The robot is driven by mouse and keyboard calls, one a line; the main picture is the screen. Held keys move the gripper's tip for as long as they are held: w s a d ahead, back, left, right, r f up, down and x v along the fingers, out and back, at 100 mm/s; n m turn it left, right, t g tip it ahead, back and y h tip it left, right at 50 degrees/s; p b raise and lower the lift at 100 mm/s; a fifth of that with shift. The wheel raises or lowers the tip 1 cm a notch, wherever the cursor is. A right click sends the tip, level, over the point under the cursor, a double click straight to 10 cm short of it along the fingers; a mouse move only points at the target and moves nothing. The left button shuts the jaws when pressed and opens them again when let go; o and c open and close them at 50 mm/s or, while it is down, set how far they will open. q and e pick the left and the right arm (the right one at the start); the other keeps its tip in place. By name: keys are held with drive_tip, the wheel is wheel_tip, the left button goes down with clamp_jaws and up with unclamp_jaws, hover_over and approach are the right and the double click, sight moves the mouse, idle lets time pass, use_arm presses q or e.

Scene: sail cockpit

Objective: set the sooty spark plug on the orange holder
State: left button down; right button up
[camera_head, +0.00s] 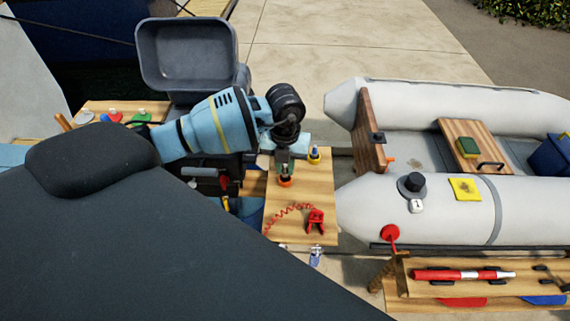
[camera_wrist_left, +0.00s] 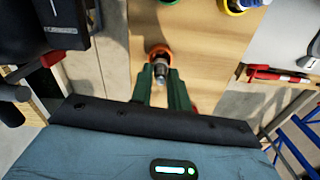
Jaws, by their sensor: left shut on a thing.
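My left gripper (camera_head: 285,167) points down over the wooden board, right above the orange holder (camera_head: 285,182). In the left wrist view its two green fingers (camera_wrist_left: 162,88) are shut on the sooty spark plug (camera_wrist_left: 161,71), a small grey and dark metal piece. The plug's far end overlaps the ring of the orange holder (camera_wrist_left: 158,50); I cannot tell whether it is seated in it or just above. In the head view the plug is hidden by the fingers. My right gripper is not in view.
A yellow holder (camera_head: 314,160) with a blue-tipped item stands just behind and right. A red clip (camera_head: 316,220) with a coiled red cord lies on the front of the board (camera_head: 324,188). A grey inflatable boat (camera_head: 450,205) is at the right, a grey bin (camera_head: 188,58) behind.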

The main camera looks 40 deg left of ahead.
sight(285, 165)
use_arm(q)
drive_tip(key=shift+f, duration=0.6)
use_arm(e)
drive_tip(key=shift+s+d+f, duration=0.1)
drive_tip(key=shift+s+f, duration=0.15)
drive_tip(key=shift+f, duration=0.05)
use_arm(q)
drive_tip(key=c, duration=1.6)
unclamp_jaws()
drive_tip(key=shift+r, duration=0.15)
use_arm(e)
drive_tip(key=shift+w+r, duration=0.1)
